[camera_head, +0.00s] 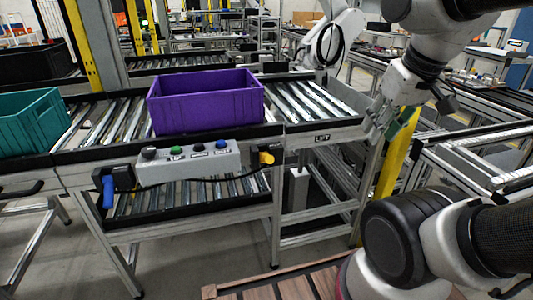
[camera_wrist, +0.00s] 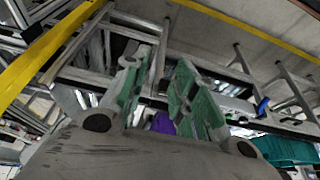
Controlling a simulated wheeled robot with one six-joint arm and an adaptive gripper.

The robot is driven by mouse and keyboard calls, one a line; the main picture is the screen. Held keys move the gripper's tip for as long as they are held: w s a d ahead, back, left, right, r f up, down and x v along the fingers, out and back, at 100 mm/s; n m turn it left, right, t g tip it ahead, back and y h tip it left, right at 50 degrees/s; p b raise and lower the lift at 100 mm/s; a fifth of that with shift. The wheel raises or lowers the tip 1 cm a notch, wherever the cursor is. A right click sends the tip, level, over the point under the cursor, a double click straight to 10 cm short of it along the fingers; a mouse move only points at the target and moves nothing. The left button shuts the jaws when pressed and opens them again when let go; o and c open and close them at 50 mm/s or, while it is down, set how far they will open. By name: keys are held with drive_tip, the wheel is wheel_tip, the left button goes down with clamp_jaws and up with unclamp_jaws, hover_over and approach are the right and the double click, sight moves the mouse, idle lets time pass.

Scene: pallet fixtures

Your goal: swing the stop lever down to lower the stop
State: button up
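A blue lever handle (camera_head: 108,191) hangs down from a black block at the left end of the conveyor's front rail. A yellow handle (camera_head: 266,158) sits on another black block right of the control box. I cannot tell from labels which one is the stop lever. The blue handle also shows in the wrist view (camera_wrist: 262,106), right of the fingers. My gripper (camera_head: 388,122) is right of the conveyor, well apart from both handles. In the wrist view its green-padded fingers (camera_wrist: 160,68) are spread with nothing between them. The stop itself is not clearly visible.
A purple crate (camera_head: 205,108) stands on the rollers, and a teal crate (camera_head: 32,122) is at the left. A grey control box (camera_head: 188,164) with several buttons is on the front rail. A yellow post (camera_head: 397,155) stands close beside my gripper.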

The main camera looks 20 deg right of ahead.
drive_tip(key=shift+w+a+f, duration=0.15)
drive_tip(key=shift+f, duration=0.2)
drive_tip(key=c, duration=0.3)
drive_tip(key=w, duration=0.1)
drive_tip(key=w+a+f+g, duration=0.1)
drive_tip(key=w+f+g, duration=0.1)
drive_tip(key=w, duration=0.1)
drive_tip(key=shift+a+f+n, duration=0.25)
drive_tip(key=shift+n, duration=0.15)
clamp_jaws()
drive_tip(key=w+a+f, duration=0.1)
drive_tip(key=w+a, duration=0.2)
drive_tip(key=w, duration=0.6)
drive_tip(key=w+a+f+m+y, duration=0.1)
drive_tip(key=w+a+f, duration=0.1)
drive_tip(key=w, duration=0.8)
drive_tip(key=w+a+f+m+t, duration=0.1)
drive_tip(key=w+a+f, duration=0.1)
drive_tip(key=w+a, duration=0.3)
drive_tip(key=shift+w+y, duration=0.3)
drive_tip(key=shift+w, duration=1.95)
